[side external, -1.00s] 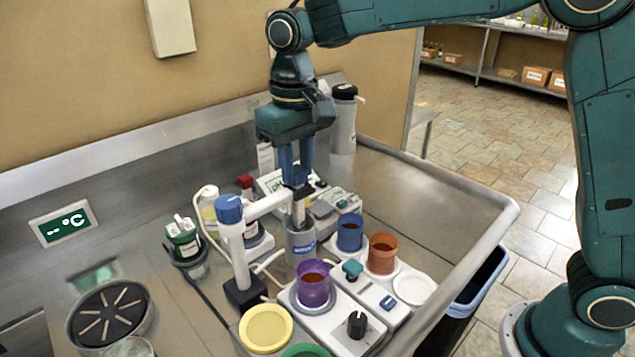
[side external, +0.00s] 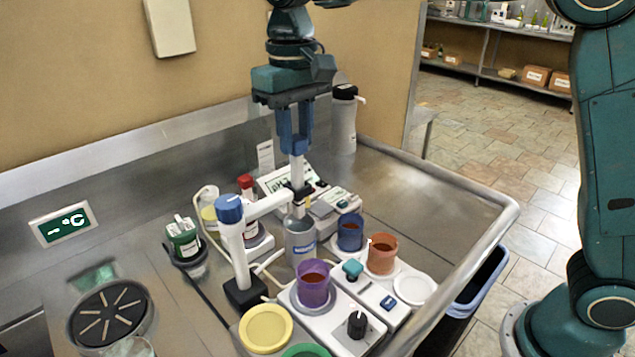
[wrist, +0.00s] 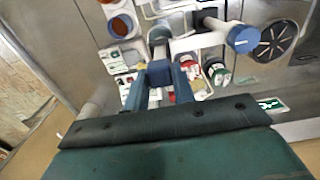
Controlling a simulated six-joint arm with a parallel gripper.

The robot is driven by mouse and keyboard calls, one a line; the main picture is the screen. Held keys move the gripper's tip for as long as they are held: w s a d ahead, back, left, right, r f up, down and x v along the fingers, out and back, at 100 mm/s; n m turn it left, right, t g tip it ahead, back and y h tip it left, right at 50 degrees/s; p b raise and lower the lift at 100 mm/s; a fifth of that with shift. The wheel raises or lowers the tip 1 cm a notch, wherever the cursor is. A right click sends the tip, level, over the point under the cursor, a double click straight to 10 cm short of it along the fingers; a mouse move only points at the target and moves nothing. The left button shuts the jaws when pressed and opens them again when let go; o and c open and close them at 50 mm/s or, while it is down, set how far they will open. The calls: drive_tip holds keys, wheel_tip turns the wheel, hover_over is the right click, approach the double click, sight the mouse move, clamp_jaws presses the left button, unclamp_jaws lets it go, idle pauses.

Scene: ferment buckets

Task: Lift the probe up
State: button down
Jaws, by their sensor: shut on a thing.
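The probe (side external: 298,172) is a pale, slim upright rod at the end of the white holder arm (side external: 268,204), with a dark collar at the arm's end. My gripper (side external: 297,150) has its blue fingers shut on the probe's upper part. The grey metal cup (side external: 300,240) stands directly below, and the probe's lower end shows just above or at its rim. In the wrist view my gripper (wrist: 160,90) points at the holder, and its fingers hide much of the probe.
The stand's blue knob (side external: 229,209) tops a white post on a black base. A purple cup (side external: 314,284), blue cup (side external: 350,232) and orange cup (side external: 382,254) stand nearby. A pH meter (side external: 290,185) lies behind.

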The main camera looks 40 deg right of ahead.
drive_tip(key=c, duration=1.3)
unclamp_jaws()
drive_tip(key=shift+r, duration=0.4)
drive_tip(key=shift+o, duration=0.7)
drive_tip(key=shift+f, duration=0.15)
wheel_tip(320, 180, up, 14)
drive_tip(key=shift+f, duration=0.1)
